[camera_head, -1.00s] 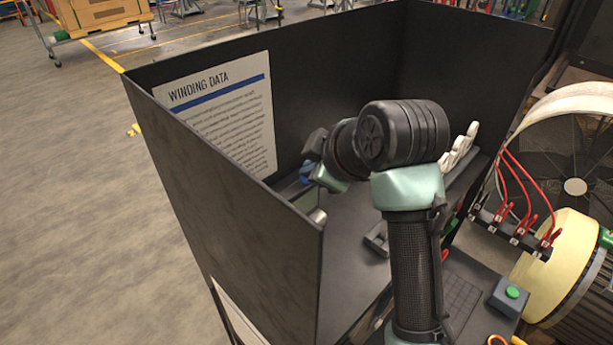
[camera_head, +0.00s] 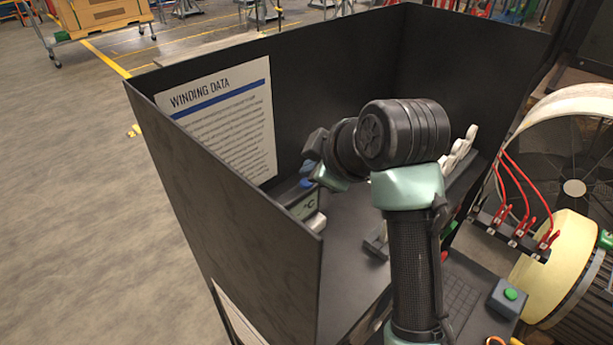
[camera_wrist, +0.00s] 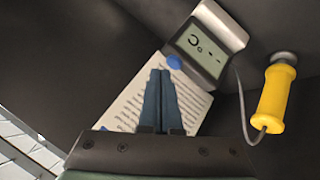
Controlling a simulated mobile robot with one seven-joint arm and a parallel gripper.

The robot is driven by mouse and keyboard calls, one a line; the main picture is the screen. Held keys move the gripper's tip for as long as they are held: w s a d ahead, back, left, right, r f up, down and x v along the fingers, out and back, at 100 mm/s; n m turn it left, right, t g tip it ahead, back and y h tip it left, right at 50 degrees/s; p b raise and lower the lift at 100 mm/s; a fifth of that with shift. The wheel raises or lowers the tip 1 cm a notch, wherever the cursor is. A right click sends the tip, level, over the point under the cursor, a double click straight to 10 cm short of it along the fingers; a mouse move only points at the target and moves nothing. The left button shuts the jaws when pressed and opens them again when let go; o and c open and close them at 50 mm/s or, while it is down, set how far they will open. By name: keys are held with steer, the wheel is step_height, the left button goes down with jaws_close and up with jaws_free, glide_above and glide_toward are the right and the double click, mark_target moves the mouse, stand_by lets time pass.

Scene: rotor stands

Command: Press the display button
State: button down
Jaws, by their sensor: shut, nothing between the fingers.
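The display unit (camera_wrist: 232,27) has a pale case and a grey-green screen (camera_wrist: 203,48) with dashes and a °C mark. A round blue button (camera_wrist: 173,62) is at its corner in the wrist view. My gripper (camera_wrist: 160,72) is shut and empty; its blue fingertips appear just below the button. I cannot tell whether they touch it. In the head view the screen (camera_head: 309,206) shows a °C mark behind the near panel, with a small blue patch above it that could be button or fingertip. My arm hides part of the unit.
A "WINDING DATA" sheet (camera_head: 222,115) hangs on the dark enclosure wall (camera_head: 330,65). A box with a green button (camera_head: 510,294) stands at right, near the motor (camera_head: 565,265) and red leads.

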step_height(320, 180, up, 6)
steer(key=p, duration=0.4)
steer(key=shift+p, duration=0.4)
steer(key=shift+f, duration=0.1)
